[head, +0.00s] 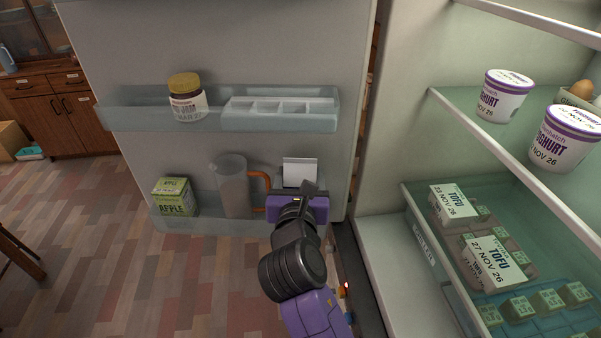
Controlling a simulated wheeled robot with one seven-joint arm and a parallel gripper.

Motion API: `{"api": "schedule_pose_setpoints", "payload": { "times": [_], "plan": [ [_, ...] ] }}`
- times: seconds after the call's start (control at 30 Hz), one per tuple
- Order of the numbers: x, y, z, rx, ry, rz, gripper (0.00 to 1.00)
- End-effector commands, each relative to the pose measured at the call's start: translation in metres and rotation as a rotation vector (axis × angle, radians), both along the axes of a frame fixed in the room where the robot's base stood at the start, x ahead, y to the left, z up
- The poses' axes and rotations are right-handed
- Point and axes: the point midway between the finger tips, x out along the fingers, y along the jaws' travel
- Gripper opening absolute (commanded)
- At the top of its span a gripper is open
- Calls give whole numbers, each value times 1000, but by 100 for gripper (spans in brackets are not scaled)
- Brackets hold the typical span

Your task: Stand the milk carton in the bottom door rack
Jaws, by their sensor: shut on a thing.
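The milk carton (300,171) is a white box shape at the right end of the bottom door rack (180,222). Its upper part shows above my gripper (301,192), which is shut on it. My gripper and wrist hide the lower part of the carton, so I cannot tell whether it touches the rack floor. The carton looks upright. The rack is a clear bin low on the open fridge door.
A jug (232,188) with an orange handle stands in the rack just left of the carton. A green apple carton (175,196) stands further left. The upper door rack (140,117) holds a jar (187,98) and a divided tray (280,107). Fridge shelves stand at right.

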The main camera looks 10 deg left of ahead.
Motion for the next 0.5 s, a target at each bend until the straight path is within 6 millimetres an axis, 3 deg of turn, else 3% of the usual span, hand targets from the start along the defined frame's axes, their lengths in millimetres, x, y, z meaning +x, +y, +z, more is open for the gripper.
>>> {"api": "schedule_pose_setpoints", "payload": {
  "times": [0.23, 0.5],
  "plan": [
    [9, 2, 7, -7, 55, 1, 0],
    [34, 5, 13, -22, 216, 3, 0]
  ]
}}
